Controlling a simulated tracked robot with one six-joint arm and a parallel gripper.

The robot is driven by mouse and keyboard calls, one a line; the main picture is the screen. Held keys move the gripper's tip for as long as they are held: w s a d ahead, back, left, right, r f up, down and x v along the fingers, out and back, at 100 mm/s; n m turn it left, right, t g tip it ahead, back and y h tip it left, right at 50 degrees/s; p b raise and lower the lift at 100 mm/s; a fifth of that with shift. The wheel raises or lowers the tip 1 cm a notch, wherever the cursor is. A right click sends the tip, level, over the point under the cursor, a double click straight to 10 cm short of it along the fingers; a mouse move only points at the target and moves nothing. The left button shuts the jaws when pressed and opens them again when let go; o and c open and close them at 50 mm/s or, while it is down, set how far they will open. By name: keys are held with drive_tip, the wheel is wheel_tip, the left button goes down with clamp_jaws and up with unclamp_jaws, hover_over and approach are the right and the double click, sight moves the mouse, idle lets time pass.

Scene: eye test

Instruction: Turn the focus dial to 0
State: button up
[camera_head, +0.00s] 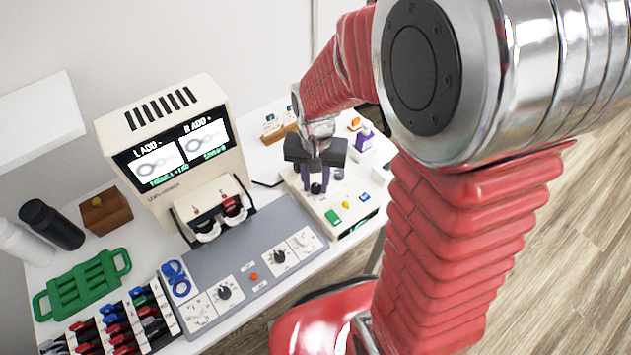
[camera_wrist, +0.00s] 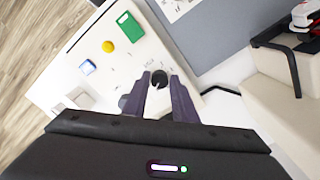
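A black round dial (camera_head: 316,188) with a pale pointer sits on the top of a white control box (camera_head: 306,200). In the wrist view the same dial (camera_wrist: 159,78) lies between my gripper's fingertips. Small print beside it is too blurred to read, so I cannot confirm it is the focus dial. My gripper (camera_head: 317,183) points down at the dial with its two purple fingers apart, one on each side. A narrow gap seems to show between fingers and dial; contact is not clear. A second, grey knob (camera_head: 338,173) is next to the gripper, partly hidden in the wrist view.
The box also carries a green button (camera_head: 333,217), a yellow button (camera_head: 346,206) and a blue-framed switch (camera_head: 364,197). A grey panel (camera_head: 240,262) with two more black dials lies left of it. A beige viewer (camera_head: 170,150) with a screen stands behind the panel.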

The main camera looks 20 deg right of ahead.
sight(316, 187)
drive_tip(key=o, duration=0.3)
wheel_tip(316, 187, up, 14)
drive_tip(key=shift+f, duration=0.15)
idle(0.6)
drive_tip(key=shift+m, duration=1)
drive_tip(key=shift+f, duration=0.1)
wheel_tip(316, 187, down, 14)
drive_tip(key=shift+r, duration=0.2)
